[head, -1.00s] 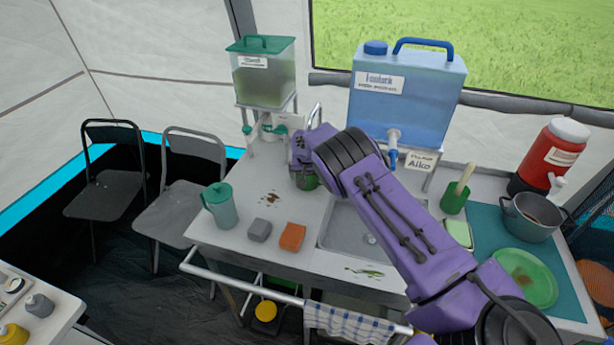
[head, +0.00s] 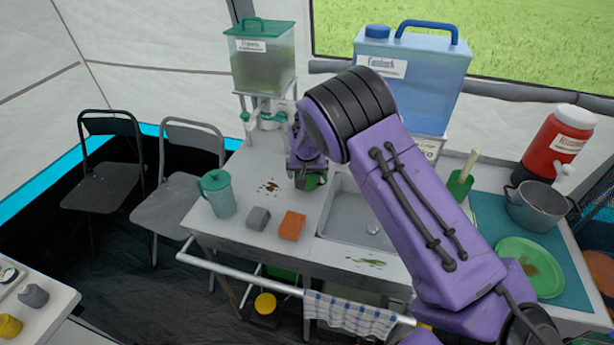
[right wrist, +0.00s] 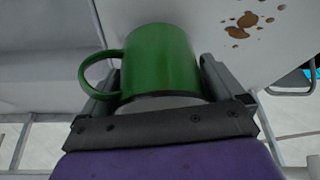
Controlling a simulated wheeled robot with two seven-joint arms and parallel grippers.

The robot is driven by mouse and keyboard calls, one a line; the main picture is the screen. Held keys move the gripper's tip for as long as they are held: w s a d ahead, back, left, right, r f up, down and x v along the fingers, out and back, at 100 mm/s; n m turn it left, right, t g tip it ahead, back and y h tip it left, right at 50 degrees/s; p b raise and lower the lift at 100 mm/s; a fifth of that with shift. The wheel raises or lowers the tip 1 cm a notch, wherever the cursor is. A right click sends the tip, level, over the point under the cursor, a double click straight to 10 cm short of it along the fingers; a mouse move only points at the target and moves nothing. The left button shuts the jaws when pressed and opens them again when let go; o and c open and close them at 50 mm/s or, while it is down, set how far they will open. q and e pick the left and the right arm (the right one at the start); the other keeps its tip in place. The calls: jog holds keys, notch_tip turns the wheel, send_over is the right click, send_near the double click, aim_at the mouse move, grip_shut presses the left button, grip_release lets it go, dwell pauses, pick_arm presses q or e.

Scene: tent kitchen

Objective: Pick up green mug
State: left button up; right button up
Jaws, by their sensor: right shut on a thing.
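The green mug (right wrist: 160,62) sits between the two fingers of my right gripper (right wrist: 160,85) in the right wrist view, with its handle out to the left. The fingers are shut on its sides. In the head view the mug (head: 311,183) is mostly hidden behind my right gripper (head: 308,172), near the back left of the sink. I cannot tell whether the mug touches the counter. My left gripper is not in view.
A teal pitcher (head: 218,194), a grey sponge (head: 258,218) and an orange sponge (head: 291,225) stand on the counter (head: 245,190) to the left. The sink (head: 352,220) lies just right of the mug. Water containers (head: 412,75) and (head: 263,65) stand behind.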

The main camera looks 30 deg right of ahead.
notch_tip(320, 180, up, 12)
jog(key=b, duration=0.1)
jog(key=shift+b, duration=0.4)
dwell(1.5)
